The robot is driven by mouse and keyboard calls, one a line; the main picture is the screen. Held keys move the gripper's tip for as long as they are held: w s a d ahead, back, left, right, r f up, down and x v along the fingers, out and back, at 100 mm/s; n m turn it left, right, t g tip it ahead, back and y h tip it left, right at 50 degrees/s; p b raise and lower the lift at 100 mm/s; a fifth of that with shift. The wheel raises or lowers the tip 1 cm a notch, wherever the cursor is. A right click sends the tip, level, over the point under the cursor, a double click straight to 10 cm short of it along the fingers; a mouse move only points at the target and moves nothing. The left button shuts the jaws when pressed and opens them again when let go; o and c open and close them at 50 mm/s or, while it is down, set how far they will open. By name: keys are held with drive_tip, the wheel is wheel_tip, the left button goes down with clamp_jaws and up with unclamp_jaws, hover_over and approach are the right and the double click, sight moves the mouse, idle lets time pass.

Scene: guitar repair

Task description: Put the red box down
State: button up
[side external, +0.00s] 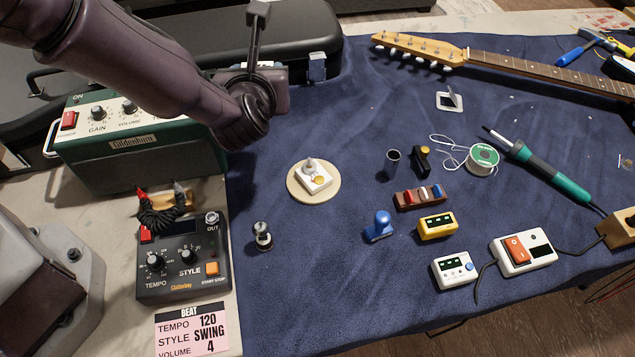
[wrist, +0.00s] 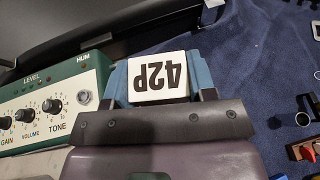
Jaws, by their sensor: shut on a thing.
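My gripper (wrist: 160,76) is shut on a small box (wrist: 158,88) with a white face marked "42P", upside down in the wrist view. A blue-grey finger shows on each side of it. I see no red on this face, and its other sides are hidden. In the side view my gripper (side external: 270,80) is raised beside the green amplifier, in front of the black case. The held box is mostly hidden there behind my wrist. I cannot make out any separate red box.
The green amplifier (side external: 130,150) and black case (side external: 220,30) stand close by. On the blue cloth (side external: 330,260) are a round wooden disc (side external: 296,194), small devices, a solder spool (side external: 482,159), a soldering iron (side external: 545,170) and a guitar neck (side external: 520,67). The cloth's middle is fairly clear.

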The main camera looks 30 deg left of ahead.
wheel_tip(320, 180, up, 17)
drive_tip(key=s+a+f+n+g+y, duration=0.1)
drive_tip(key=s+f+n+g, duration=0.4)
drive_tip(key=s+n+g, duration=0.4)
drive_tip(key=s+a+f+n+g+y, duration=0.1)
drive_tip(key=s+f+n+g, duration=0.3)
drive_tip(key=s+n+g, duration=0.55)
drive_tip(key=s+d+r+n+g+h, duration=0.1)
drive_tip(key=s+d+r+n+h, duration=0.2)
drive_tip(key=d+r+n+h, duration=0.5)
drive_tip(key=s+d+r+n+g+h, duration=0.15)
drive_tip(key=d+n+h, duration=0.25)
drive_tip(key=n+h, duration=0.7)
wheel_tip(320, 180, down, 18)
drive_tip(key=shift+n, duration=0.25)
drive_tip(key=w+d+f, duration=0.2)
drive_tip(key=d+f, duration=0.1)
drive_tip(key=w+d+f, duration=0.3)
drive_tip(key=d, duration=0.1)
drive_tip(key=w+d+f, duration=0.2)
drive_tip(key=d+f, duration=0.1)
drive_tip(key=d, duration=0.1)
drive_tip(key=shift+w+d+f, duration=0.1)
drive_tip(key=shift+w+f, duration=0.2)
drive_tip(key=shift+w, duration=0.05)
drive_tip(key=shift+w+d+f, duration=0.15)
drive_tip(key=shift+f, duration=1.55)
